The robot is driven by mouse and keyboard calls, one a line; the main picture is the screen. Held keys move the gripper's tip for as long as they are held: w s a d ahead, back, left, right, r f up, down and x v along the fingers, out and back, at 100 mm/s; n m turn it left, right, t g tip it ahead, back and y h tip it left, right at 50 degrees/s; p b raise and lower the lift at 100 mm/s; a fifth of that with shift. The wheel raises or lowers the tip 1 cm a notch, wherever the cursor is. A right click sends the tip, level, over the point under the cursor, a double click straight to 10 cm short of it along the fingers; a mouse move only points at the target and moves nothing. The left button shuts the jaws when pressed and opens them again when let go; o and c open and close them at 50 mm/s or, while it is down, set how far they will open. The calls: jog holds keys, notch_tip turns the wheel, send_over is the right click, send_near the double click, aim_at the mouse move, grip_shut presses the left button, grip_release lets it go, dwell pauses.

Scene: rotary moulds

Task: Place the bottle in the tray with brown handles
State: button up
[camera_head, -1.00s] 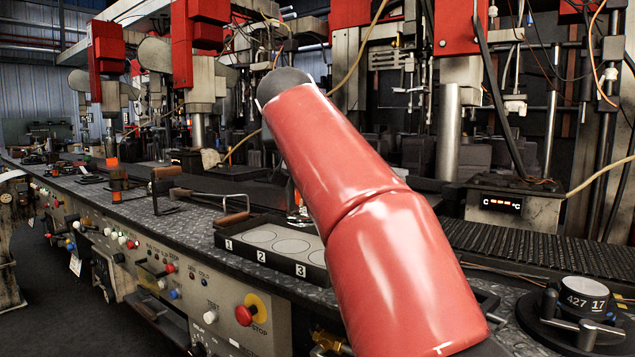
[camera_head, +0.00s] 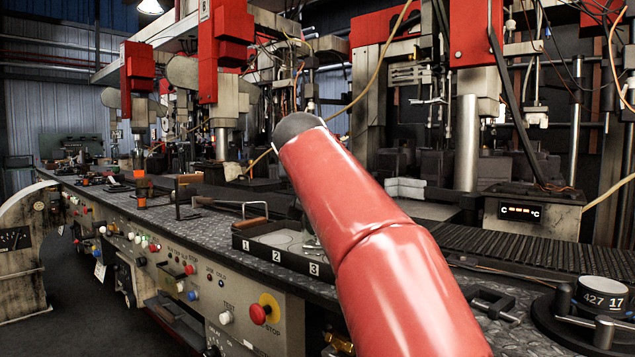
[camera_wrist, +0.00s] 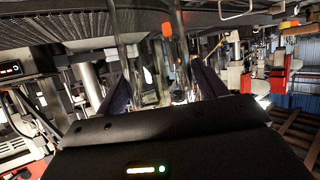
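The tray with brown handles (camera_head: 276,256) sits on the metal bench. It is dark and shallow, with round marks inside and the numbers 1, 2 and 3 on its front edge. One brown handle (camera_head: 250,223) shows at its left end; my red arm hides its right side. In the wrist view, my gripper (camera_wrist: 162,85) has its dark fingers on either side of a clear glass bottle (camera_wrist: 150,60) and appears shut on it. In the head view, my gripper is mostly hidden behind my arm.
A round dial (camera_head: 600,297) is at the right. Red and grey machines rise behind a ribbed conveyor (camera_head: 535,270). Controls line the bench front.

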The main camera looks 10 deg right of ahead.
jog(key=shift+o, duration=1.3)
jog(key=v, duration=1.2)
jog(key=shift+b, duration=0.3)
jog(key=shift+r, duration=0.15)
